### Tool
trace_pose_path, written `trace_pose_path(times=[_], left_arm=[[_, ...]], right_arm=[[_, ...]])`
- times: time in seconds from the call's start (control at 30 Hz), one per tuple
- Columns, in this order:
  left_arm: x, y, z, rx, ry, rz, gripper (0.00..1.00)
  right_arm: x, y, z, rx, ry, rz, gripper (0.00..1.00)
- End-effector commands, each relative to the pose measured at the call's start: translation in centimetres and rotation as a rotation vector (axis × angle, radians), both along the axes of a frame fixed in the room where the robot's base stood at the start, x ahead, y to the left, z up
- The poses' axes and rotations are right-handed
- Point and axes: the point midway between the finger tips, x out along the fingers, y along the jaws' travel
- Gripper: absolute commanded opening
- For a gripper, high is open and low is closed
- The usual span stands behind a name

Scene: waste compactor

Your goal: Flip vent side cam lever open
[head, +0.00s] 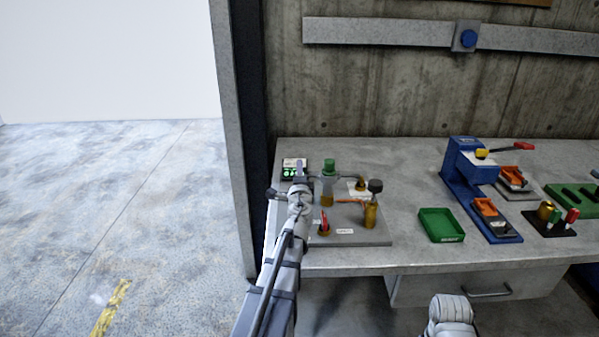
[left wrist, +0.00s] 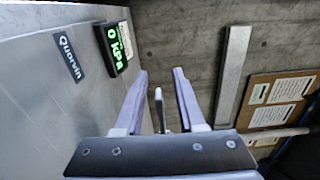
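My left gripper (head: 299,166) is over the left part of the grey base plate on the bench, close to the small gauge with green digits (head: 290,173). In the left wrist view, its two fingers (left wrist: 160,72) are apart. A thin grey upright bar, probably the cam lever (left wrist: 158,105), shows between them. I cannot tell whether either finger touches it. In the head view my arm and gripper hide this spot. The gauge reads 0 kPa (left wrist: 115,47) in the left wrist view. My right gripper is not in view; only a pale part of my right arm shows at the bottom.
A green-capped fitting (head: 329,168), a red-handled valve (head: 324,222) and a brass fitting with a dark knob (head: 371,212) stand just right of my left arm. A green tray (head: 441,225) and blue press (head: 466,175) are farther right. Bare bench lies between.

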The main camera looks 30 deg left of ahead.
Motion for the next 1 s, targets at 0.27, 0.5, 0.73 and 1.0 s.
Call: trace_pose_path(times=[0.27,0.5,0.73,1.0], left_arm=[[-2.5,-1.4,0.0,0.000,0.000,0.000,0.39],[-5.8,-3.5,0.0,0.000,0.000,-0.002,0.39],[-6.7,-4.1,0.0,0.000,0.000,0.000,0.39],[-6.6,-4.0,0.0,0.000,0.000,0.000,0.39]], right_arm=[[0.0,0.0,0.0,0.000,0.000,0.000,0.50],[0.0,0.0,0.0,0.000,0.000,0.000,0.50],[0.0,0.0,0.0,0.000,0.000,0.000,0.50],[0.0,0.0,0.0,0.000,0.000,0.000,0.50]])
